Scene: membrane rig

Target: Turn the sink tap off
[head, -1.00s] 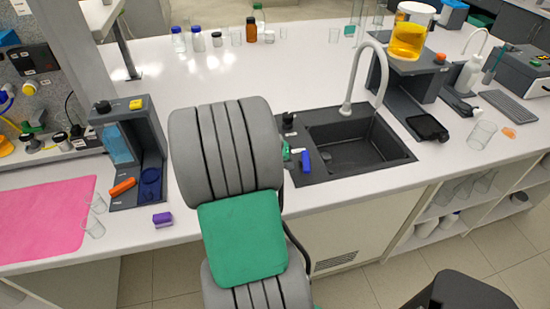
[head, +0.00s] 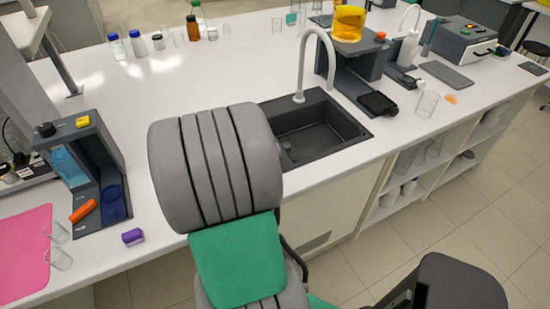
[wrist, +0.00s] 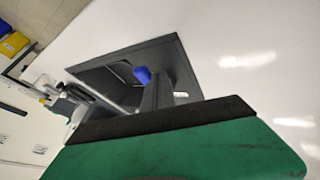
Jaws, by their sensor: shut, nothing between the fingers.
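The sink tap (head: 318,45) is a tall, pale, curved spout rising behind the dark sink (head: 325,140). I cannot make out any running water. The tap's handle cannot be made out in the head view; my grey arm covers the area left of the sink. In the wrist view the sink (wrist: 100,70) is a dark frame beyond my green and black arm end. My gripper (wrist: 143,76) shows there as grey fingers with a blue tip, closed together and empty, in front of the sink in the picture. It is hidden in the head view.
A dark stand with a yellow-filled beaker (head: 348,24) is right of the sink. Glass beakers (head: 427,103) stand nearby. Bottles (head: 138,44) line the back. A dark stand (head: 90,170) and pink mat (head: 22,250) are at left. The counter's middle is clear.

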